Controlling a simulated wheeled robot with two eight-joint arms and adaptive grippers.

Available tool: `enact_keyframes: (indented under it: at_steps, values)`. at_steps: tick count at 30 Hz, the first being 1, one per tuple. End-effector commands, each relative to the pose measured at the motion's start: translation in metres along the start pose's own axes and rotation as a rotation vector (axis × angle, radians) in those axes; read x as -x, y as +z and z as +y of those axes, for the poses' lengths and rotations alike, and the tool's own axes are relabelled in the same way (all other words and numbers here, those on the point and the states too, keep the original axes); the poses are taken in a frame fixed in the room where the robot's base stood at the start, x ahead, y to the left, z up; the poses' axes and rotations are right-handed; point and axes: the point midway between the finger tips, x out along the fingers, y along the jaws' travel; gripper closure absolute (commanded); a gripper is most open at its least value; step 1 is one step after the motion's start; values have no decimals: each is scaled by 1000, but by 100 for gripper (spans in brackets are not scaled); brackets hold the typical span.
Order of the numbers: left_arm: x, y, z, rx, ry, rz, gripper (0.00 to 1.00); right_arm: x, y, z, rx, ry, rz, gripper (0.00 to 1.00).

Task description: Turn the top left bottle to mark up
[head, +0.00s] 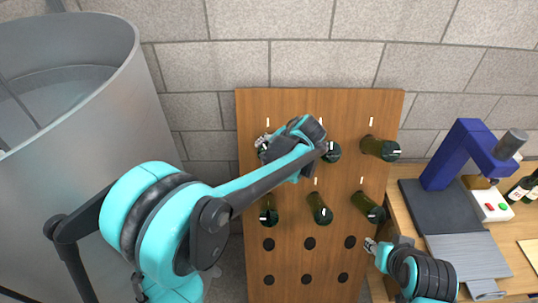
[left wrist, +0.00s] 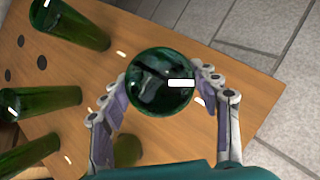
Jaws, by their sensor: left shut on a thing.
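The top left bottle (left wrist: 150,95) is dark green and sits in the wooden rack (head: 290,262). In the left wrist view its round base faces me, with a white mark (left wrist: 181,83) running from near its middle to the right rim, roughly toward the rack's top edge but slightly askew. My left gripper (left wrist: 160,80) is shut around this bottle, one finger on each side. In the head view my left arm hides most of the bottle. My right gripper (head: 370,246) is by the rack's lower right edge; its finger opening is too small to judge.
Other green bottles stick out of the rack, such as the top right one (head: 378,147) and the lower middle one (head: 319,208). Empty holes lie below. A grey tank (head: 75,130) stands left. A bench (head: 412,220) with a blue machine (head: 455,155) stands right.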

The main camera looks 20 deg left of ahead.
Motion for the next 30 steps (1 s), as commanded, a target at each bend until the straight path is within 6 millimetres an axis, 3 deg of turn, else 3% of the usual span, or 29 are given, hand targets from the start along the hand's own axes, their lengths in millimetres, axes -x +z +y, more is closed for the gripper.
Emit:
enact_keyframes:
  at_steps: [15, 30]
  values:
    - [-2, 0, 3, -353, -194, 1, 67, -21, 15, 0, 0, 0, 0, 60]
    - [0, 0, 2, -461, -253, 1, 67, -26, 19, 0, 0, 0, 0, 60]
